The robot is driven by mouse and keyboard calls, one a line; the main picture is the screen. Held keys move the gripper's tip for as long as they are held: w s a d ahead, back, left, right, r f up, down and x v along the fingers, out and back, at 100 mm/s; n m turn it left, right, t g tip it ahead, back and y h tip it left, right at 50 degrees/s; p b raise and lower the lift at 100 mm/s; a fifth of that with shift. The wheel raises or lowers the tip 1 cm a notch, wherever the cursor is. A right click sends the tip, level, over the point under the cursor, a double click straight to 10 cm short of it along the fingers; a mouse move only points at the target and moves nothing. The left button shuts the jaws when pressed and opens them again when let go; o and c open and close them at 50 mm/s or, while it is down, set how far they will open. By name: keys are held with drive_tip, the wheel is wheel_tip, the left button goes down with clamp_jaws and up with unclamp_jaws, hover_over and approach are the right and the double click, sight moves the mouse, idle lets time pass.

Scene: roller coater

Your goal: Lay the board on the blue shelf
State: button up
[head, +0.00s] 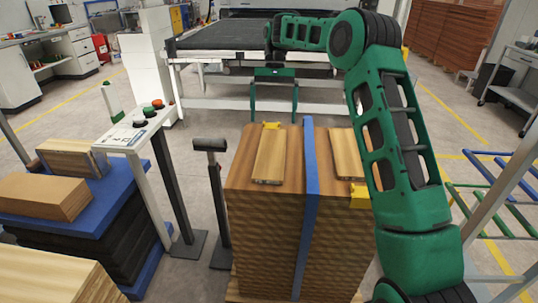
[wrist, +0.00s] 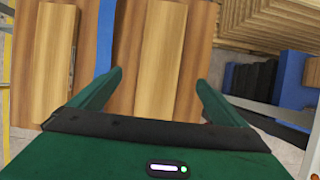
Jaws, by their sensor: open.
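Two pale boards lie apart on top of a tall wood stack (head: 265,235): a left board (head: 269,158) and a right board (head: 343,153), with a blue strap (head: 309,160) between them. The blue shelf (head: 118,195) is at left in the head view, with wood blocks on it; its blue edge shows at right in the wrist view (wrist: 291,72). My gripper (head: 273,121) is open and empty, beyond the stack's far edge in the head view. In the wrist view, the left board (wrist: 155,60) appears between its fingers (wrist: 159,77), with no contact visible.
A control post with buttons (head: 140,128) and a black post (head: 210,145) stand between stack and shelf. Yellow corner pieces (head: 360,196) sit on the stack. A roller machine (head: 225,38) is behind. A blue and green rack (head: 495,195) stands at right.

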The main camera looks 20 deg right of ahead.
approach(271, 150)
drive_tip(key=shift+x, duration=4)
drive_tip(key=shift+w, duration=0.1)
drive_tip(key=c, duration=1.5)
